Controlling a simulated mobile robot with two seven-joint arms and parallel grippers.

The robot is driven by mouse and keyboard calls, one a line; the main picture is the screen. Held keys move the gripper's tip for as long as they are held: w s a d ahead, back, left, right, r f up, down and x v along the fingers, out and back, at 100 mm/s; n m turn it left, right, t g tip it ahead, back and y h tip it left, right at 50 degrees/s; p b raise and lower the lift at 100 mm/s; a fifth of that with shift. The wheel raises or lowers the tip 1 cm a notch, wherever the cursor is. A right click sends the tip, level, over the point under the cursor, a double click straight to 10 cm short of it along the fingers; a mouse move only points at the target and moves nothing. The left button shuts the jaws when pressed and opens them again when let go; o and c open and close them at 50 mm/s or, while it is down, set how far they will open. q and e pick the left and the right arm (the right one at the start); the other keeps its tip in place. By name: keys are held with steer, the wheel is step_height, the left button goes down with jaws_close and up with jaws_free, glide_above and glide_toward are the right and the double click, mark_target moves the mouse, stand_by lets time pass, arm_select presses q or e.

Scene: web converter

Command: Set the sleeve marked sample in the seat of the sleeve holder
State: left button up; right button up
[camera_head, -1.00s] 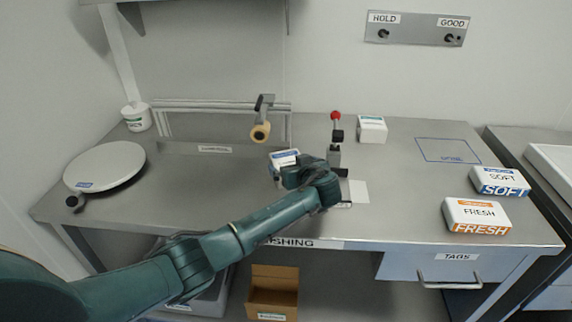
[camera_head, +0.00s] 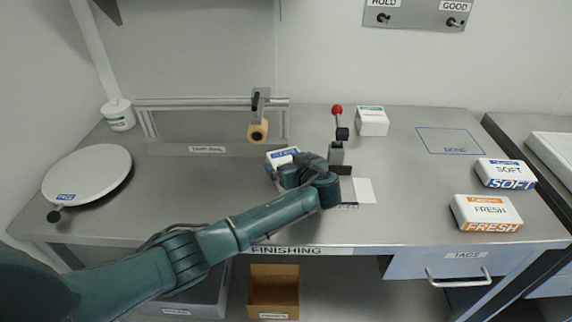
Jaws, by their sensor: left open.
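A small white pack with blue lettering (camera_head: 281,154) lies on the bench mid-picture, partly hidden by my left gripper (camera_head: 287,176). It is the nearest thing that could be the sample sleeve; its words are too small to read. My left gripper is open, close in front of the pack; its fingertips are mostly hidden behind the hand, so I cannot tell whether they touch it. I cannot clearly pick out the sleeve holder. A small grey stand with a red-knobbed lever (camera_head: 338,138) is just right of the gripper. My right gripper is not in view.
White-and-orange FRESH (camera_head: 486,213) and white-and-blue SOFT (camera_head: 505,173) packs lie at the right. A white-and-green box (camera_head: 372,121) stands behind. A roller (camera_head: 258,131) hangs before the rail. A round white plate (camera_head: 88,175) is left. The blue outlined area (camera_head: 450,141) is empty.

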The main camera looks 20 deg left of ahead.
arm_select(q)
steer(key=shift+s+d, duration=0.1)
steer(key=c, duration=1)
steer(key=shift+o, duration=0.2)
steer(key=shift+r, duration=0.1)
